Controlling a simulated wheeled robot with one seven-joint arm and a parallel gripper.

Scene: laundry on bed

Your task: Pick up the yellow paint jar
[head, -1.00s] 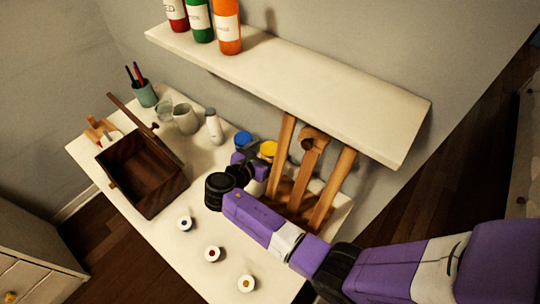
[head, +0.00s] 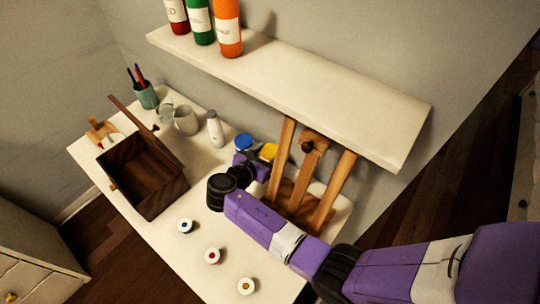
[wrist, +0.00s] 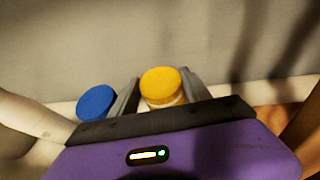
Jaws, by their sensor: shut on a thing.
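The yellow paint jar (head: 268,151) is at the back of the table, beside the wooden easel. In the wrist view the yellow-lidded jar (wrist: 162,87) stands upright between my two fingers. My gripper (wrist: 160,95) is shut on it, with a finger at each side. In the head view my gripper (head: 258,162) is partly hidden by my wrist and the easel leg. I cannot tell whether the jar's base touches the table.
A blue-lidded jar (wrist: 97,102) is close beside my left finger. The wooden easel (head: 283,160) is just to the right. A shelf (head: 300,85) with bottles overhangs behind. A white bottle (head: 215,128), mug (head: 186,120) and open wooden box (head: 145,175) stand left.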

